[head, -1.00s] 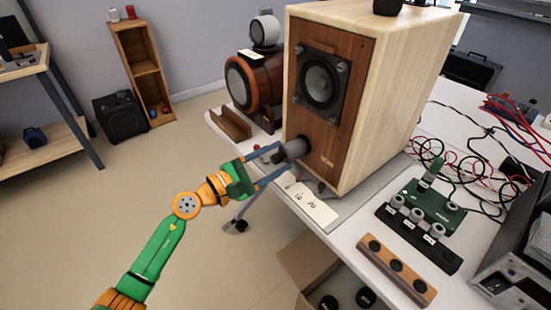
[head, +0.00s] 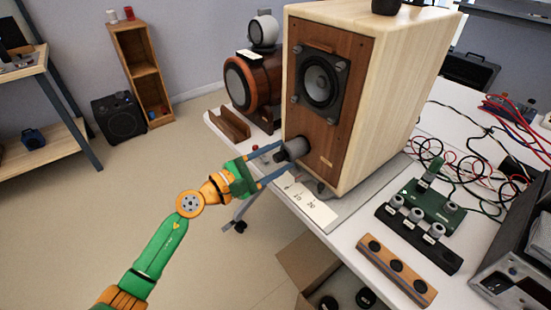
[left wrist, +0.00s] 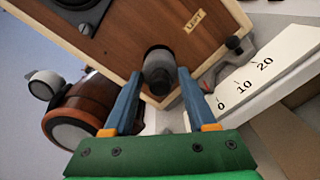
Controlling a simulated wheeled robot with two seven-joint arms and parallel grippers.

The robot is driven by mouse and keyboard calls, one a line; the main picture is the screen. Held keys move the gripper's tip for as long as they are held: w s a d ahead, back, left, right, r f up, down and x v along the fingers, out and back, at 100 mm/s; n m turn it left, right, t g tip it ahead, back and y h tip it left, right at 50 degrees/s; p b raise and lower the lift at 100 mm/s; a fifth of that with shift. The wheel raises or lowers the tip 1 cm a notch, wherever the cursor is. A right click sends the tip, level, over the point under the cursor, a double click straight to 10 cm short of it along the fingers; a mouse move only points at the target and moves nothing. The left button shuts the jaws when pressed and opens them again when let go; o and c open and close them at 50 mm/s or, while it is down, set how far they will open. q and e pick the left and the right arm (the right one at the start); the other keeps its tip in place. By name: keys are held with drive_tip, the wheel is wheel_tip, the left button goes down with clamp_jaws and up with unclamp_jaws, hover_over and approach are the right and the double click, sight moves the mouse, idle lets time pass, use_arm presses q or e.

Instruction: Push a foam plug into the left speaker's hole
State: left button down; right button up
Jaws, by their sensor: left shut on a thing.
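The left speaker (head: 405,100) is a tall pale wooden box with a brown front, standing on the white table; its label (left wrist: 194,20) reads LEFT in the left wrist view. A grey cylindrical foam plug (head: 296,148) is at the lower front of the speaker, over the hole; it also shows in the left wrist view (left wrist: 159,72). My left gripper (head: 285,157) is shut on the plug, one blue finger on each side. The plug hides the hole, and I cannot tell how deep its far end sits. My right gripper is not in view.
A marked strip (head: 312,204) with numbers lies below the speaker front. A round wooden speaker (head: 262,85) stands behind left. An open cardboard box (head: 300,262) is below the table edge.

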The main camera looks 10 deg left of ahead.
use_arm(q)
drive_tip(key=shift+x, duration=1.05)
idle(0.4)
drive_tip(key=shift+b+x, duration=0.5)
drive_tip(key=shift+x, duration=0.6)
drive_tip(key=shift+c, duration=0.6)
unclamp_jaws()
drive_tip(key=shift+s, duration=0.1)
